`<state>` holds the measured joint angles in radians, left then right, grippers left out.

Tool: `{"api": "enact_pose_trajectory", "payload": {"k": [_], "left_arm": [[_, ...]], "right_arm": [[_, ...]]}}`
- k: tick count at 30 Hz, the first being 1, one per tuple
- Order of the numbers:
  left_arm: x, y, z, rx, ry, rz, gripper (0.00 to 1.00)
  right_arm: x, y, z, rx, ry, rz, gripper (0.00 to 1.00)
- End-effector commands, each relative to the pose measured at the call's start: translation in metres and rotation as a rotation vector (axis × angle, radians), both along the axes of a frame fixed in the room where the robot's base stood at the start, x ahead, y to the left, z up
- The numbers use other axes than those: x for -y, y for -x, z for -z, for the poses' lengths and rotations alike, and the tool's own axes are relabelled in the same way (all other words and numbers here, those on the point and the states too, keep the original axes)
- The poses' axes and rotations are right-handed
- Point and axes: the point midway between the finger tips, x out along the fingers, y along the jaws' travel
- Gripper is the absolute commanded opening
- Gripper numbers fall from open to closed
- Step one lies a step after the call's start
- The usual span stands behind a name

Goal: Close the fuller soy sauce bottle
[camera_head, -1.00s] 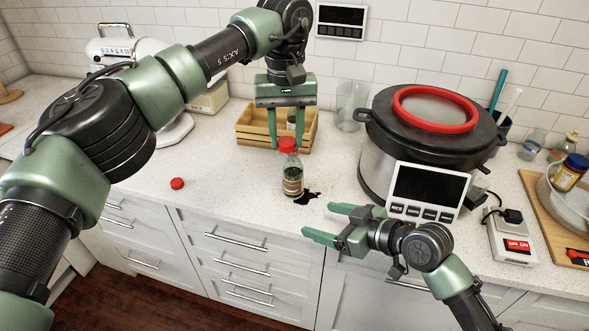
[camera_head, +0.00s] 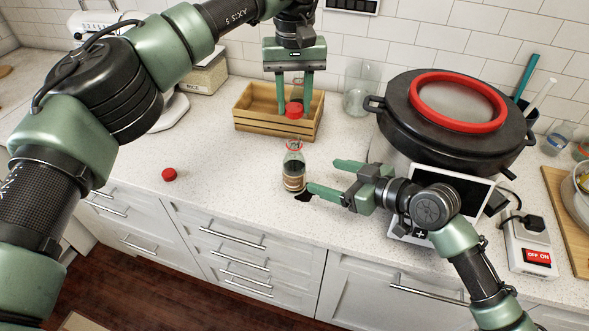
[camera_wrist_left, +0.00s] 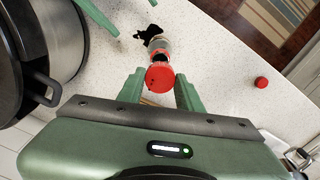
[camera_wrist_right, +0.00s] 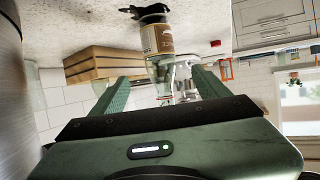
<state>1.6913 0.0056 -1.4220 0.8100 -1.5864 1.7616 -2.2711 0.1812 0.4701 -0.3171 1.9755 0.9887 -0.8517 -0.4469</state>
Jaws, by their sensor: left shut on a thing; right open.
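A soy sauce bottle (camera_head: 293,172) stands upright on the counter, its neck uncapped with a red ring. My left gripper (camera_head: 294,114) is shut on a red cap (camera_head: 295,109) and holds it above the bottle, apart from the neck. The left wrist view shows this cap (camera_wrist_left: 159,78) between the fingers. My right gripper (camera_head: 325,176) is open, just right of the bottle; the right wrist view shows the bottle (camera_wrist_right: 159,42) ahead between its fingers. A second red cap (camera_head: 169,174) lies on the counter at left. Another bottle in the crate is mostly hidden behind my left gripper.
A wooden crate (camera_head: 255,124) stands behind the bottle. A dark spill (camera_head: 303,196) lies at the bottle's base. A large pot cooker (camera_head: 450,135) stands at right, with a glass jar (camera_head: 361,88) behind. The counter left of the bottle is mostly clear.

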Motion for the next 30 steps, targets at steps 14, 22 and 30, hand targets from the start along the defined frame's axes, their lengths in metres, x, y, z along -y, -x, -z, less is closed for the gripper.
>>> {"api": "enact_pose_trajectory", "payload": {"k": [14, 22, 30], "left_arm": [[0.000, 0.000, 0.000, 0.000, 0.000, 0.000, 0.00], [0.000, 0.000, 0.000, 0.000, 0.000, 0.000, 0.00], [0.000, 0.000, 0.000, 0.000, 0.000, 0.000, 0.00]], "right_arm": [[-0.044, -0.037, 0.022, -0.001, -0.005, -0.001, 0.76], [-0.073, -0.064, 0.040, -0.001, -0.002, 0.001, 0.76], [-0.083, -0.074, 0.046, 0.000, 0.000, 0.000, 0.76]]}}
